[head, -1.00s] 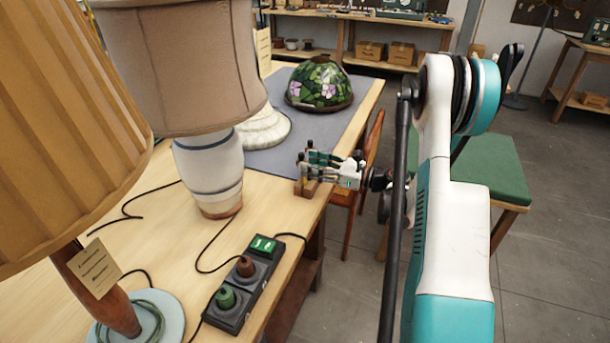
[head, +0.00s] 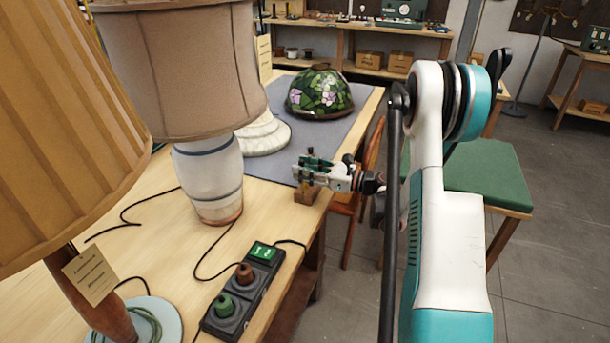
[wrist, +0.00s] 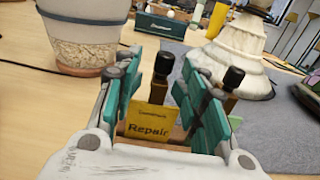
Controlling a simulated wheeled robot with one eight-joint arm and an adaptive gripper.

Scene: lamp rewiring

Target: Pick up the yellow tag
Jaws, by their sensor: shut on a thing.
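The yellow tag (wrist: 148,122), with the word "Repair" on it, shows upright between my teal fingers in the wrist view. My gripper (wrist: 163,80) is shut on it; it also shows in the head view (head: 308,172), low over the table's right edge. A small wooden block (head: 307,194) is just below the gripper in the head view. The tag itself cannot be made out in the head view. Two dark-capped amber pieces (wrist: 162,66) stand by the tag and fingers in the wrist view.
A stained-glass shade (head: 319,92) sits on the grey mat (head: 285,165). A green-topped stool (head: 485,175) is right of the table.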

